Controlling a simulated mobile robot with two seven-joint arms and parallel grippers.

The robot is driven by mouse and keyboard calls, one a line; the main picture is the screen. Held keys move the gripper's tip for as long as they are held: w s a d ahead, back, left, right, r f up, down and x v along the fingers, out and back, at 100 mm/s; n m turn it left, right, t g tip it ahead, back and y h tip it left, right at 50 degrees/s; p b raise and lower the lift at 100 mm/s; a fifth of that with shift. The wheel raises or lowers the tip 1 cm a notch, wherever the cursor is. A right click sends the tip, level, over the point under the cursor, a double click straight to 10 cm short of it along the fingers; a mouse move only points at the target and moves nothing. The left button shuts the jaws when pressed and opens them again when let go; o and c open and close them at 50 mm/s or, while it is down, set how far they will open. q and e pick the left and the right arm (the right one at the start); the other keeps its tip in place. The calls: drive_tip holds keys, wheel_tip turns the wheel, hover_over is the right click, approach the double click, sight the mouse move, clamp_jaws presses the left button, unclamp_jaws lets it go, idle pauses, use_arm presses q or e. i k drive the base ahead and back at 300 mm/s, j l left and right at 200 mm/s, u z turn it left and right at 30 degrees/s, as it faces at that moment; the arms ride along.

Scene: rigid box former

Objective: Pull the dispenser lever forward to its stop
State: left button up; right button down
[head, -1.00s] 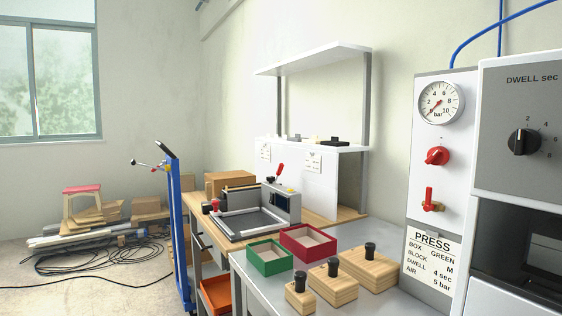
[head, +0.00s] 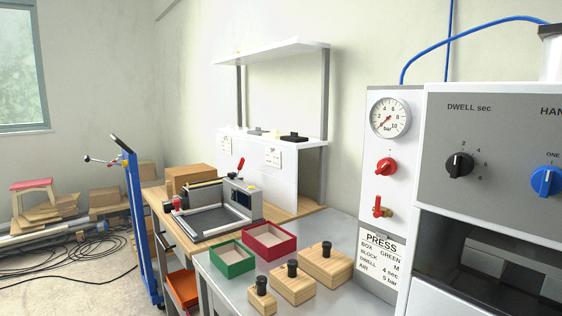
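A grey machine with an open framed tray (head: 210,222) stands on the wooden bench in the head view. A small lever with a red handle (head: 241,164) sticks up, tilted, behind its grey housing (head: 243,199). A red knob (head: 177,202) stands at the tray's left side. I cannot tell for sure which of these is the dispenser lever. Neither of my grippers is in view.
A grey table holds a green box (head: 232,260), a red box (head: 269,242) and three wooden blocks with black knobs. The press panel (head: 384,240) and grey press (head: 475,130) stand at right. A blue trolley (head: 137,220) stands left of the bench.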

sight(241, 160)
drive_tip(key=j+z, duration=0.15)
drive_tip(key=z, duration=0.25)
drive_tip(key=i+j+z, duration=0.1)
drive_tip(key=z, duration=0.35)
drive_tip(key=j+z, duration=0.4)
drive_tip(key=z, duration=0.45)
drive_tip(key=k+j+z, duration=0.15)
drive_tip(key=j+z, duration=0.15)
drive_tip(key=j, duration=0.2)
drive_tip(key=k+j+z, duration=0.25)
drive_tip(key=j, duration=0.25)
drive_tip(key=k+j+z, duration=0.3)
drive_tip(key=j, duration=0.15)
drive_tip(key=k+j+z, duration=0.25)
drive_tip(key=j, duration=0.1)
